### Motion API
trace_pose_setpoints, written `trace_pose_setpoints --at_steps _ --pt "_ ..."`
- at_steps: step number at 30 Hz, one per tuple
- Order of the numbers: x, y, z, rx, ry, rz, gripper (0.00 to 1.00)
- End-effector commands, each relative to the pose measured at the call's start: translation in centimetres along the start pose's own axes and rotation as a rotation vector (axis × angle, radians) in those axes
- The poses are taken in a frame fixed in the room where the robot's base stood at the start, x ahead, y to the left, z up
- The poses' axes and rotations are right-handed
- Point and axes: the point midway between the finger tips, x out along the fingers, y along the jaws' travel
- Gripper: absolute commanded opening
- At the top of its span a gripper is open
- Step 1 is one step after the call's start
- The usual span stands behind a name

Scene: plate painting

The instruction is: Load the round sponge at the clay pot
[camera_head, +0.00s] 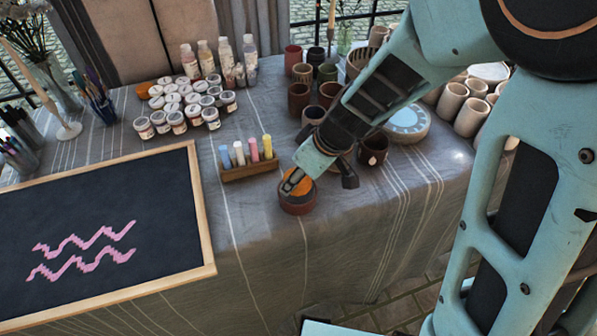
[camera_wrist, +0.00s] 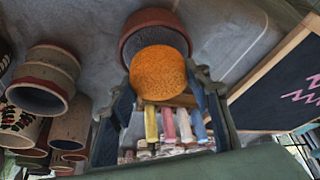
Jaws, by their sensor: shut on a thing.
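The round orange sponge (camera_wrist: 158,72) is between the two fingers of my gripper (camera_wrist: 160,85) in the wrist view, with its flat face toward the camera. My gripper is shut on it. The clay pot (camera_wrist: 134,22), reddish-brown with a darker inside, is just beyond the sponge, which covers part of its opening. In the head view my gripper (camera_head: 294,183) is right over the clay pot (camera_head: 298,208) near the table's front edge. The sponge (camera_head: 304,187) shows there as an orange patch at the pot's mouth. I cannot tell whether it touches the pot.
A wooden holder (camera_head: 250,171) with colored chalks stands left of the pot. A framed blackboard (camera_head: 100,235) with pink zigzags lies at the left. Paint jars (camera_head: 180,105), cups (camera_head: 299,97) and a patterned plate (camera_head: 408,122) stand farther back. Bare cloth lies right of the pot.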

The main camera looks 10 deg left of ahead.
Motion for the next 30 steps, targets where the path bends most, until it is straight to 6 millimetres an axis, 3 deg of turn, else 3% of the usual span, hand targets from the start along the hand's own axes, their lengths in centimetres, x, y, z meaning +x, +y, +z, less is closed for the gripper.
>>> trace_pose_setpoints --at_steps 30 --pt "0.79 -0.01 0.32 0.000 0.001 0.000 0.25"
